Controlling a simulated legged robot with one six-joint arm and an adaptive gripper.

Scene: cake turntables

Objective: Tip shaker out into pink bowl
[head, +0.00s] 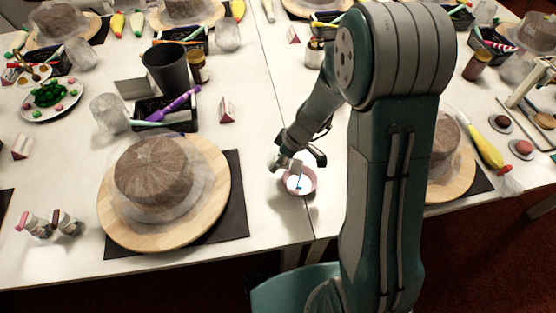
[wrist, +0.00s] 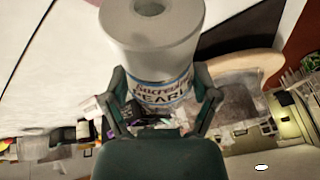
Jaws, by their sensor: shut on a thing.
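My gripper (wrist: 165,103) is shut on a pale shaker (wrist: 155,45) with a label that seems to read "Sucrose PEARL". In the wrist view the room appears upside down, and the shaker's end with a round dark hollow faces the table side, so the shaker looks tipped over. In the head view my gripper (head: 296,161) is low over the pink bowl (head: 311,189), at its far edge. The bowl stands on the white table, with a pale inside and a small dark-blue mark. Whether anything is falling out cannot be told.
Left of the bowl, a covered brown cake stands on a round wooden board (head: 120,235) over a black mat (head: 235,215). Another cake board (head: 455,185) is right of my arm. White table is clear around the bowl.

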